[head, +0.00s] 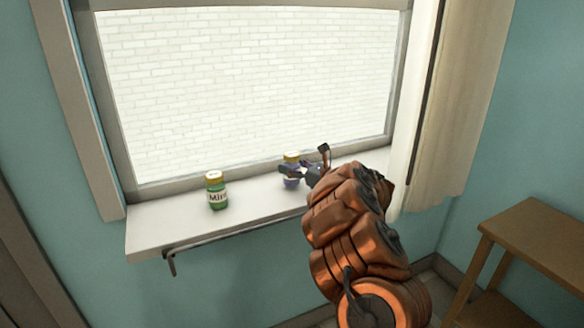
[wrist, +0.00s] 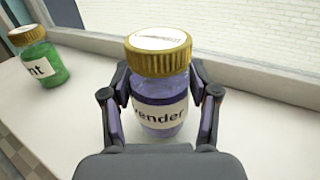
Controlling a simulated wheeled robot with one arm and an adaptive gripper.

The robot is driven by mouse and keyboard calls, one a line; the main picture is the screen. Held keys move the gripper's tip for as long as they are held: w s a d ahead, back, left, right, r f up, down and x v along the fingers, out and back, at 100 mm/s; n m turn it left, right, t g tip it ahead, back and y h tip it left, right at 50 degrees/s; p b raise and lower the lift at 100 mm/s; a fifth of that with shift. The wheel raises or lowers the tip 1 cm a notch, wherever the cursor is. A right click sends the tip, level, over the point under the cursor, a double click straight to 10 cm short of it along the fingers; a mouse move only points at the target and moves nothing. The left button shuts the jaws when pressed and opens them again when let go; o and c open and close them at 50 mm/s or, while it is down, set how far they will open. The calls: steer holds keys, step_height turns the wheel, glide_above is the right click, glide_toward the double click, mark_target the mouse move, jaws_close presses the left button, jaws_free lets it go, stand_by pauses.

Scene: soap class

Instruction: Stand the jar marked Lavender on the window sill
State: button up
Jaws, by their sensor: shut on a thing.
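The Lavender jar (wrist: 160,88) has purple contents, a gold lid and a white label reading "vender" in the wrist view. It is upright, between the fingers of my gripper (wrist: 160,105), which is shut on it. In the head view the jar (head: 291,170) is at the window sill (head: 160,232), partly hidden by my gripper (head: 295,172). Its base appears to be at the sill's surface, but I cannot tell whether it bears its full weight there.
A green jar marked Mint (head: 216,192) stands upright on the sill to the left; it also shows in the wrist view (wrist: 40,60). The sill between the jars is clear. A rail (head: 210,240) runs below the sill edge. A curtain (head: 440,100) and wooden table (head: 540,235) are right.

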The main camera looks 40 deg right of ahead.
steer(key=shift+f, duration=0.45)
steer(key=shift+f, duration=0.2)
steer(key=o, duration=1.4)
steer(key=shift+r, duration=0.15)
steer(key=shift+r, duration=0.15)
steer(key=s+b, duration=0.1)
steer(key=s, duration=0.3)
steer(key=s+d+b, duration=0.1)
steer(key=s, duration=0.3)
steer(key=s+b, duration=0.1)
steer(key=s, duration=0.3)
steer(key=shift+d, duration=0.25)
steer(key=shift+w, duration=0.15)
